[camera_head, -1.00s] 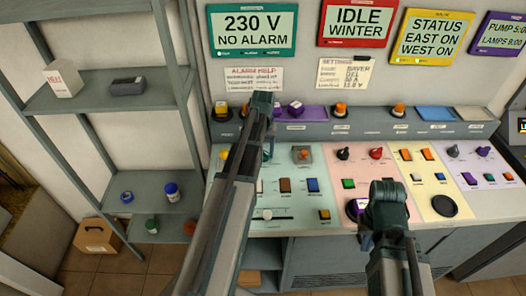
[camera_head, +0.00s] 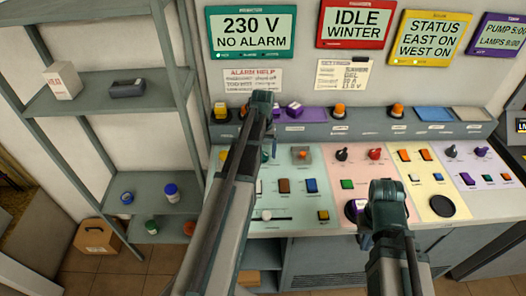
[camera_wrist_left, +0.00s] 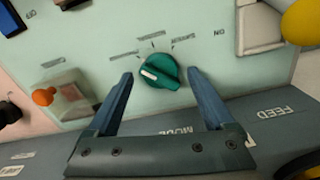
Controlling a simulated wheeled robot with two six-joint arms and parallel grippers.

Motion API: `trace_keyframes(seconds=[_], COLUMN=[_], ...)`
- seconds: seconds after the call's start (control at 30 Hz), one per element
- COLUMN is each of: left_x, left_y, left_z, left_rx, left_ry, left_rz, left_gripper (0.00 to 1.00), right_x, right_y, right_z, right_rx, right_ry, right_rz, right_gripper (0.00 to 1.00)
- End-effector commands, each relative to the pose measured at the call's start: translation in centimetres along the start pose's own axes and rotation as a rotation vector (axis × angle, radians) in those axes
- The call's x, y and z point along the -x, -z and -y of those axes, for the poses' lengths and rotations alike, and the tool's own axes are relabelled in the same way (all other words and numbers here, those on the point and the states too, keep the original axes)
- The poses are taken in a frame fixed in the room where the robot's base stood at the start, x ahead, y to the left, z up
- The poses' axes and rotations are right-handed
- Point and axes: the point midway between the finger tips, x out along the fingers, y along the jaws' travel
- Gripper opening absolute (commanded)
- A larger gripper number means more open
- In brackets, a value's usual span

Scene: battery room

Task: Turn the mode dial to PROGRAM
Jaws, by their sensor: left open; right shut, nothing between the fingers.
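The mode dial is a green round knob (camera_wrist_left: 158,71) with a white pointer mark, on the pale green panel in the left wrist view. Its mark points to the left side of the picture, and the small labels around it are too blurred to read. My left gripper (camera_wrist_left: 161,74) is open, with one finger on each side of the dial and a visible gap to each. In the head view my left gripper (camera_head: 262,106) is over the green panel section and hides the dial. My right gripper (camera_head: 386,190) is shut and empty over the front of the console.
In the left wrist view, an orange-tipped toggle (camera_wrist_left: 44,96) is to the left and a white rocker switch (camera_wrist_left: 258,27) to the right. A raised ledge (camera_head: 365,128) with several buttons runs behind the console. A grey shelf (camera_head: 110,98) stands at the left.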

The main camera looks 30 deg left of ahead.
Motion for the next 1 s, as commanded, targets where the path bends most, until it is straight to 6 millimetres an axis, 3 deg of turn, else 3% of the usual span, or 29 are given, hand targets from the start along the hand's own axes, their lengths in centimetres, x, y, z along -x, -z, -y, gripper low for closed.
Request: trace_keyframes(seconds=[0.7, 1.0], left_x=[10.8, 13.1], left_y=[-0.1, -0.1], left_z=[-0.1, -0.1], left_rx=[-0.001, -0.001], left_ry=[-0.001, -0.002], left_rz=[0.001, 0.002], left_gripper=[0.86, 0.86], right_x=[10.7, 13.0], right_y=[-0.6, -0.8], right_z=[-1.0, -1.2], right_rx=[0.002, -0.005], right_ry=[0.000, 0.001], right_rz=[0.000, 0.000], right_gripper=[0.00, 0.00])
